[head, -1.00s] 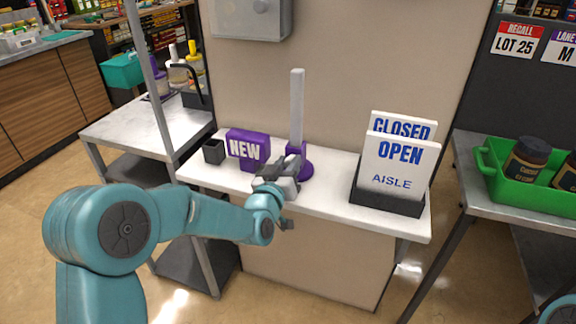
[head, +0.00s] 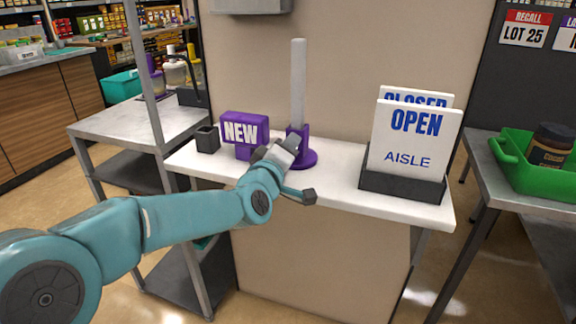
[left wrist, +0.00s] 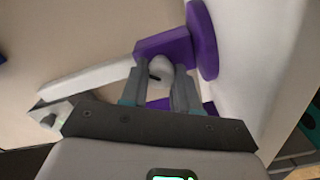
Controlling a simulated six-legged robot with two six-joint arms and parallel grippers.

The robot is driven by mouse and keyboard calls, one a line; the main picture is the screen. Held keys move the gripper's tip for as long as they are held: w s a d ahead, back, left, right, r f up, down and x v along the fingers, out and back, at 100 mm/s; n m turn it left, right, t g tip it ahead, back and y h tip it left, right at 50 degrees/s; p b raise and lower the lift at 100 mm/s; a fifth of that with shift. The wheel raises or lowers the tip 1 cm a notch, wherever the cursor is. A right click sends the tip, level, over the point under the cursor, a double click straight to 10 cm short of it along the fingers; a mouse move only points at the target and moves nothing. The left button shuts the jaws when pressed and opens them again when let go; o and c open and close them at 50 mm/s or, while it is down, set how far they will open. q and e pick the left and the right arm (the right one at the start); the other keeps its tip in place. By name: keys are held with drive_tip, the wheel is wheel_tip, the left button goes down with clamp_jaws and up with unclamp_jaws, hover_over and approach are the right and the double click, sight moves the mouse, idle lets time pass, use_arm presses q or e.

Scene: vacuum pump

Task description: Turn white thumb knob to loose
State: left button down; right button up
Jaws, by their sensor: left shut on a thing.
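The white thumb knob (left wrist: 159,68), with a dark slot mark, sits on the side of a purple clamp block (left wrist: 170,46) in the left wrist view. The clamp belongs to a purple stand (head: 308,158) with a round foot, holding an upright white post (head: 298,85) on the white counter in the head view. My left gripper (head: 286,150) is at the front of the stand and hides the knob in the head view. In the left wrist view its fingers (left wrist: 159,86) are shut on the knob, one on each side. My right gripper is not in view.
A purple NEW sign (head: 240,132) and a small black cup (head: 207,139) stand left of the stand on the white counter (head: 330,180). A black holder (head: 400,186) with white OPEN/AISLE and CLOSED signs stands to the right. A green bin (head: 545,180) is further right.

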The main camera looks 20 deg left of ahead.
use_arm(q)
drive_tip(key=n+b, duration=0.4)
drive_tip(key=shift+f+n+b, duration=0.3)
drive_tip(key=shift+b, duration=0.05)
drive_tip(key=n+b, duration=0.2)
drive_tip(key=shift+r+n, duration=0.1)
drive_tip(key=shift+n, duration=0.3)
drive_tip(key=shift+n+b, duration=0.4)
drive_tip(key=shift+n, duration=0.2)
drive_tip(key=c, duration=0.8)
unclamp_jaws()
